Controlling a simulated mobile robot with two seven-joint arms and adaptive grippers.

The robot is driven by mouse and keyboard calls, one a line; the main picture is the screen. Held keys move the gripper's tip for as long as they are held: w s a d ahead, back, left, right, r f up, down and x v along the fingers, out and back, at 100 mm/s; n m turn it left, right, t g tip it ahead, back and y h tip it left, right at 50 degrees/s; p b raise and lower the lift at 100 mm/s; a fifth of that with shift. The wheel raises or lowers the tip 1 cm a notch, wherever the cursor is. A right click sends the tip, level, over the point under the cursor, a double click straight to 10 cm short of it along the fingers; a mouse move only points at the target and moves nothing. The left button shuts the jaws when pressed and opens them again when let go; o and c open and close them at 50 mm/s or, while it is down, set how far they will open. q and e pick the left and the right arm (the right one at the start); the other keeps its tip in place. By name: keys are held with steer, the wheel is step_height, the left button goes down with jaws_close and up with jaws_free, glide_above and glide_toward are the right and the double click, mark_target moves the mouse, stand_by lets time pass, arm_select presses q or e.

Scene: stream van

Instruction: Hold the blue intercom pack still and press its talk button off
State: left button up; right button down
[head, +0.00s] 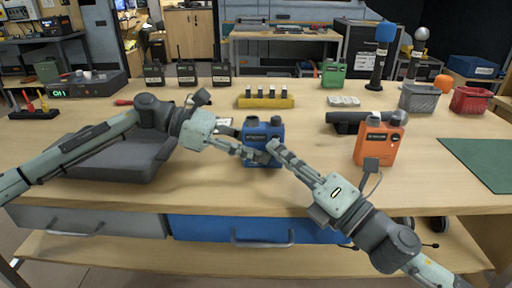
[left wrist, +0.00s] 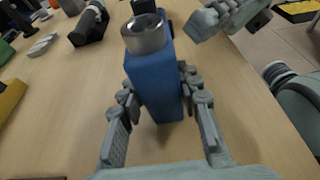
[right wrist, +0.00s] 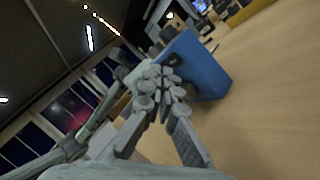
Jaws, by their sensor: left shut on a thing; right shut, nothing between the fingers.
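The blue intercom pack (head: 265,134) stands upright near the middle of the table, with knobs on its top. My left gripper (head: 262,157) is shut on the pack from its left side; in the left wrist view the fingers (left wrist: 156,101) clasp the sides of the blue body (left wrist: 156,88). My right gripper (head: 271,146) is shut and empty, with its fingertips at the pack's front right. In the right wrist view its closed fingertips (right wrist: 160,78) are close to the blue body (right wrist: 200,68); I cannot tell if they touch. The talk button is hidden.
An orange pack (head: 376,143) stands to the right, beside a dark cylindrical item (head: 350,122). A yellow block (head: 266,102) with several small pieces is behind the blue pack. A dark grey tray (head: 112,160) lies left, under my left arm. The front table strip is clear.

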steer(key=shift+s+a, duration=0.1)
steer(key=shift+s, duration=2.9)
arm_select(q)
steer(key=o, duration=1.3)
